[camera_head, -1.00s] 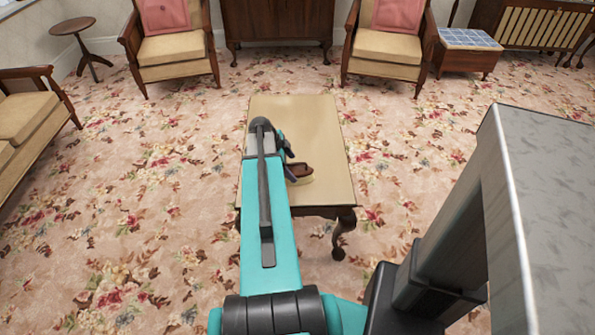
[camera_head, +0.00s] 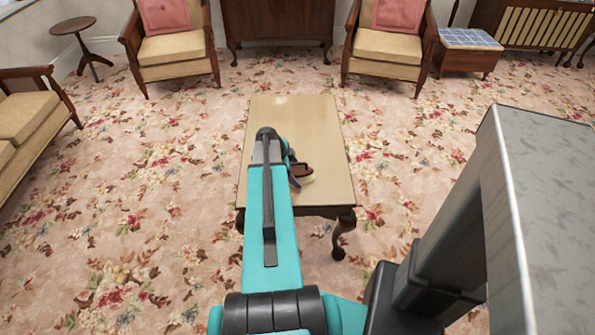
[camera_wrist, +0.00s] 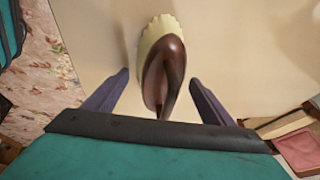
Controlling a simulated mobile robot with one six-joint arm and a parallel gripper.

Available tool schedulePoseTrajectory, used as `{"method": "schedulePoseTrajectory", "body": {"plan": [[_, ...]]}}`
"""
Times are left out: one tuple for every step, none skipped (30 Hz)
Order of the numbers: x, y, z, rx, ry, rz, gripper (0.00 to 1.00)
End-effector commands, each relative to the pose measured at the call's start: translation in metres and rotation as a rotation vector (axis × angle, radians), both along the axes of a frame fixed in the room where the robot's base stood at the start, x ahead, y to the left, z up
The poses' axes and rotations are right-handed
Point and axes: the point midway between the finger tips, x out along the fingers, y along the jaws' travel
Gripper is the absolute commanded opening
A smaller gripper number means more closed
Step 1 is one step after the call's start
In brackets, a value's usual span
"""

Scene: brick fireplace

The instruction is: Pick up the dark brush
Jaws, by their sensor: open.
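The dark brush (camera_head: 303,171) lies on the small wooden table (camera_head: 318,130); in the head view my arm partly covers it. In the wrist view the brush (camera_wrist: 163,75) shows a glossy dark brown back and handle with pale cream bristles along its upper left edge. My gripper (camera_wrist: 160,88) is open, with one finger on each side of the brush's handle end. Both fingers look apart from the brush. In the head view my gripper (camera_head: 294,172) is mostly hidden behind my arm, beside the brush.
The rest of the tabletop looks clear. Floral carpet (camera_head: 150,200) surrounds the table. Two armchairs (camera_head: 172,47) (camera_head: 385,48) and a dark wooden cabinet (camera_head: 277,25) stand beyond it. A round side table (camera_head: 75,28) and a sofa (camera_head: 25,110) are at left.

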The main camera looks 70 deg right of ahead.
Motion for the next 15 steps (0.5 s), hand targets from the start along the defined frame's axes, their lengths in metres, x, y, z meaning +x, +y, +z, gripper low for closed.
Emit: {"method": "schedulePoseTrajectory", "body": {"plan": [[-0.0001, 0.0, 0.0001, 0.0, 0.0, 0.0, 0.77], [-0.0001, 0.0, 0.0001, 0.0, 0.0, 0.0, 0.77], [-0.0001, 0.0, 0.0001, 0.0, 0.0, 0.0, 0.77], [-0.0001, 0.0, 0.0002, 0.0, 0.0, 0.0, 0.76], [-0.0001, 0.0, 0.0002, 0.0, 0.0, 0.0, 0.71], [-0.0001, -0.0001, 0.0002, 0.0, 0.0, 0.0, 0.64], [-0.0001, -0.0001, 0.0002, 0.0, 0.0, 0.0, 0.59], [-0.0001, -0.0001, 0.0002, 0.0, 0.0, 0.0, 0.54], [-0.0001, -0.0002, 0.0001, 0.0, 0.0, 0.0, 0.47], [-0.0002, -0.0002, 0.0001, 0.0, 0.0, 0.0, 0.42], [-0.0001, -0.0002, 0.0001, 0.0, 0.0, 0.0, 0.37], [-0.0002, -0.0001, 0.0001, 0.0, 0.0, -0.001, 0.3], [-0.0002, -0.0001, 0.0, 0.0, 0.0, -0.001, 0.3], [-0.0002, -0.0002, 0.0, 0.0, 0.0, -0.001, 0.3], [-0.0002, -0.0001, -0.0001, 0.0, 0.0, -0.001, 0.3]]}}
